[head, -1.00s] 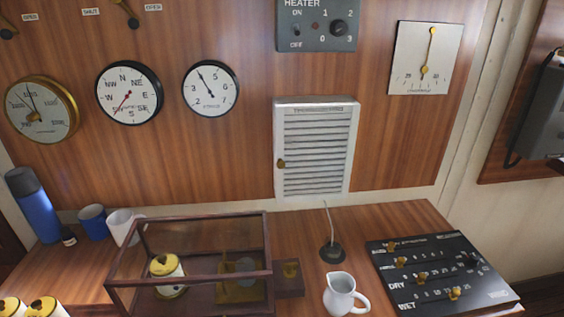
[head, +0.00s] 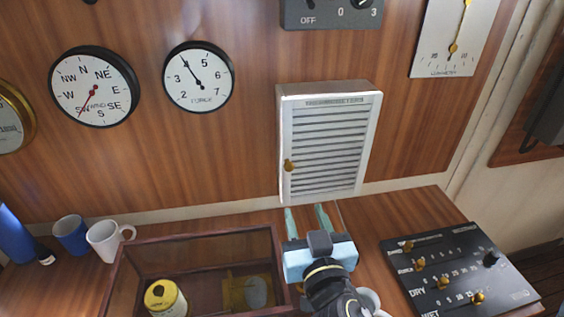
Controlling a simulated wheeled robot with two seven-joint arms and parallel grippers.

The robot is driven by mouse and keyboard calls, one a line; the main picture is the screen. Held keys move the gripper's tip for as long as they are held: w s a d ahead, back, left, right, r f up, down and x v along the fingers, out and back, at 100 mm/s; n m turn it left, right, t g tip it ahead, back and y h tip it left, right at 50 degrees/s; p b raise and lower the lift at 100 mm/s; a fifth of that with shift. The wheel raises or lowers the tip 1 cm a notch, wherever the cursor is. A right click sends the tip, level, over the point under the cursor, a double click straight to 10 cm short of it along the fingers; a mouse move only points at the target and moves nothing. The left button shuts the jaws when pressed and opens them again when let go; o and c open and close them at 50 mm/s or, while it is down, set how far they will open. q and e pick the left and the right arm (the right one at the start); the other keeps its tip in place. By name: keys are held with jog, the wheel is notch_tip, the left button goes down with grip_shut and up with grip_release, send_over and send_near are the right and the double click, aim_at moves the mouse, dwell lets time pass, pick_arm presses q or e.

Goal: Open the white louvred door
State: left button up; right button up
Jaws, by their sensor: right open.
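The white louvred door (head: 325,150) is the front of a small white wall box labelled as thermometers, in the middle of the head view. It looks shut. Its brass knob (head: 289,166) sits at the door's left edge, below mid-height. My right gripper (head: 307,212) is below the door, over the counter, with its two pale teal fingers apart and pointing up toward the box. It is empty and not touching the knob. My left gripper is not in view.
A glass-sided case (head: 200,250) stands on the counter to the left of my gripper. A black slider panel (head: 455,270) lies to the right. A blue mug (head: 71,235) and a white mug (head: 106,240) stand far left. A white jug is mostly hidden behind my right arm.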

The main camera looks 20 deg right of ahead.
aim_at(290, 169)
jog(key=p+x, duration=0.1)
jog(key=x, duration=0.3)
jog(key=p+x, duration=0.1)
jog(key=x, duration=0.2)
jog(key=p+x, duration=0.1)
jog(key=x, duration=0.3)
jog(key=shift+w+r+p, duration=0.3)
jog(key=shift+r+p, duration=0.05)
jog(key=shift+w+d, duration=0.2)
jog(key=shift+w, duration=0.35)
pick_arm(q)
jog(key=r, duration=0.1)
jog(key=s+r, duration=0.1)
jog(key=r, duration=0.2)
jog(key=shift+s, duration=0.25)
pick_arm(e)
jog(key=shift+c, duration=0.7)
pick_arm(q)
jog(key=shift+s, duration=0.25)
pick_arm(e)
grip_shut()
